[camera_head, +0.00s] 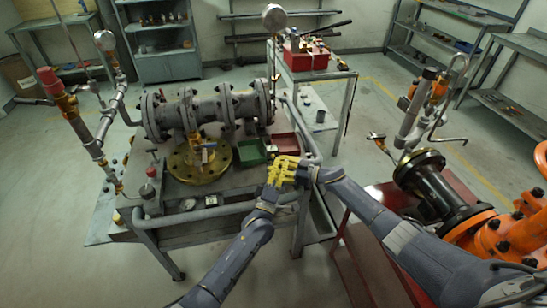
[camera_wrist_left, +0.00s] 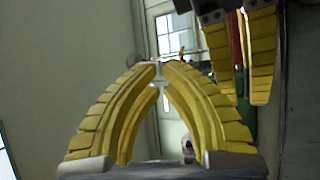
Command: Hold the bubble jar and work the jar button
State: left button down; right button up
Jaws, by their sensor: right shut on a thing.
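The fingers of my right gripper (camera_wrist_left: 250,60) show at the upper right of that view, beside the left ones. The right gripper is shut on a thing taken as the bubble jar. The jar is hidden by yellow fingers, and its button cannot be made out.
A workbench (camera_head: 215,213) carries a flanged grey pipe (camera_head: 210,110) and a yellow flange (camera_head: 190,170). A green tray (camera_head: 249,152) and a dark red tray (camera_head: 285,144) lie just behind the grippers. Orange valve equipment (camera_head: 480,240) stands at the right, near my right arm.

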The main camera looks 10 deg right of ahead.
pick_arm(q)
jog(key=shift+s+a, duration=0.1)
jog(key=shift+s, duration=1.95)
pick_arm(e)
jog(key=o, duration=0.9)
